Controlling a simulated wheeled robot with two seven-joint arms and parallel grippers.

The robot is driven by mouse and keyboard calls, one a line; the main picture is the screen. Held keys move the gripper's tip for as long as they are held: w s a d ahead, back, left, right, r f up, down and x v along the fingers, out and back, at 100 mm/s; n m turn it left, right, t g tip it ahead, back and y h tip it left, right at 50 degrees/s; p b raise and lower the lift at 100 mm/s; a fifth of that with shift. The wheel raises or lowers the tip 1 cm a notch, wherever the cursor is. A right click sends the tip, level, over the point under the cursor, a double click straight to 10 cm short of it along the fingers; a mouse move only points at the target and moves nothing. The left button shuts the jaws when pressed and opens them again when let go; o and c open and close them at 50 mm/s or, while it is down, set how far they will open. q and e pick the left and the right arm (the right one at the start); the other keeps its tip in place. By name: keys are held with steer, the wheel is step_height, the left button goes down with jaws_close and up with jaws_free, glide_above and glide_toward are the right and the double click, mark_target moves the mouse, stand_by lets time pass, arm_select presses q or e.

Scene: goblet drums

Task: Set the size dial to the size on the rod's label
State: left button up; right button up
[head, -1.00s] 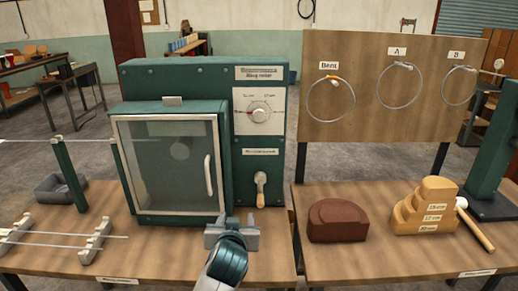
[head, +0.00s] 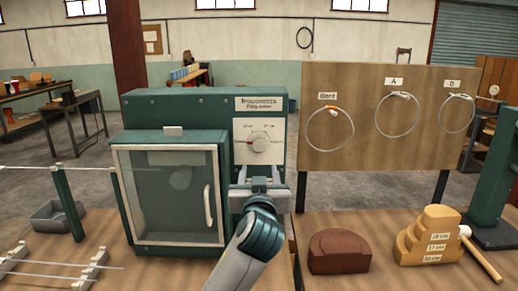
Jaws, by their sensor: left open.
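The size dial (head: 258,143) is a round pale knob on a white plate on the front of the green ring-roller machine (head: 205,105). Pale rods (head: 60,270) lie across notched supports at the lower left. No readable rod label shows. My right gripper is not in view.
The machine's glass door (head: 165,195) is shut, with a white handle at its right. A board (head: 350,90) with hanging rings labelled Bent, A and B stands at the right. A brown block (head: 338,252), a stepped wooden block (head: 428,238) and a mallet (head: 480,252) sit below it.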

arm_select(q)
steer(key=p, duration=0.2)
glide_toward(259, 145)
steer(key=w+p, duration=0.2)
steer(key=w, duration=0.4)
steer(key=shift+p, duration=0.35)
steer(key=shift+w, duration=0.95)
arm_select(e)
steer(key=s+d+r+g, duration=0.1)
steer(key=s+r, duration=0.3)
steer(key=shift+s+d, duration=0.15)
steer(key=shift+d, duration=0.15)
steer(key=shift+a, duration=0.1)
arm_select(q)
steer(key=c, duration=1)
